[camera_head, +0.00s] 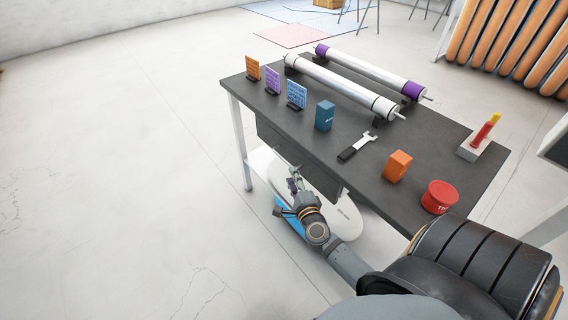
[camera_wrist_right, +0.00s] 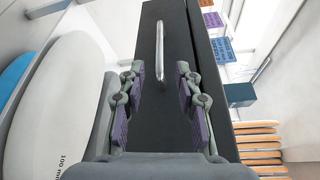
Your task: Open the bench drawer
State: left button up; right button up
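The dark workbench (camera_head: 440,125) stands in the middle of the head view. Its dark drawer front (camera_head: 278,139) hangs under the near long edge and looks closed. In the right wrist view, the drawer front (camera_wrist_right: 160,125) carries a silver bar handle (camera_wrist_right: 160,53). My right gripper (camera_head: 295,180) is in front of the drawer in the head view. In the wrist view, the purple-padded fingers of my right gripper (camera_wrist_right: 161,80) are spread apart with nothing between them. The handle lies ahead of the fingertips, roughly centred between them. My left gripper is not in view.
On the bench are a wrench (camera_head: 357,146), an orange box (camera_head: 397,165), a red tin (camera_head: 438,197), a teal box (camera_head: 324,115) and two long rolls (camera_head: 340,86). A white inflatable board (camera_head: 345,212) lies below the bench. The floor at left is clear.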

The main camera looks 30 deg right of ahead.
aim_at(284, 158)
jog(key=b+x, duration=0.1)
jog(key=x, duration=0.9)
jog(key=shift+w, duration=0.2)
grip_shut()
